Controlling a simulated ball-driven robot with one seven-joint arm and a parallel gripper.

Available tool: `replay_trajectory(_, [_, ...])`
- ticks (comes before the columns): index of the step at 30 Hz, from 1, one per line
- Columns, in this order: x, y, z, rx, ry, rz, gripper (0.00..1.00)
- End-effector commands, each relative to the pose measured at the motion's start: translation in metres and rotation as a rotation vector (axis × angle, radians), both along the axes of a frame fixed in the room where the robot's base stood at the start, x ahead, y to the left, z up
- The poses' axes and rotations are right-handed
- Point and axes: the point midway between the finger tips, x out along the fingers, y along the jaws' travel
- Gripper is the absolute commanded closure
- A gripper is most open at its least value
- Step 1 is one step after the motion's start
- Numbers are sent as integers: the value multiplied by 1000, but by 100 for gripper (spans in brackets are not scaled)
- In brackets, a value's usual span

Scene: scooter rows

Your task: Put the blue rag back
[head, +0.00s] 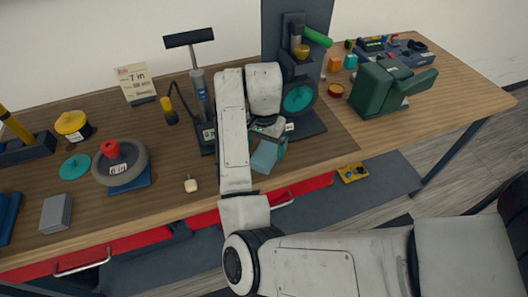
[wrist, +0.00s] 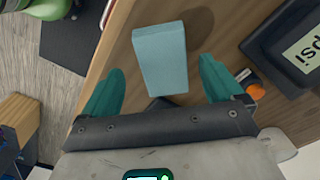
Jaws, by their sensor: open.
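A pale blue folded block, which looks like the blue rag (head: 264,157), is at the front of the workbench, right of centre in the head view. In the wrist view the blue rag (wrist: 161,58) shows whole, over the wood near the bench edge. My gripper (wrist: 161,66) is open, its two teal fingers on either side of the rag's lower end, with a gap at each side. In the head view my gripper (head: 272,146) is partly hidden behind my wrist. A dark blue folded stack (head: 8,215) lies at the bench's left end, beside a grey one (head: 56,214).
A pump (head: 198,90) stands beside my arm. A dark stand (head: 310,122) and green vise (head: 385,88) are right.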

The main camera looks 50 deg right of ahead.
Motion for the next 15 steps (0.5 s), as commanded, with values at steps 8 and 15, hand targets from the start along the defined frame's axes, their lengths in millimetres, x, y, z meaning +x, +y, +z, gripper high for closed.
replay_trajectory(8, [2,1,62,3,-6,-2,6])
replay_trajectory(15, [1,1,83,2,-2,-1,6])
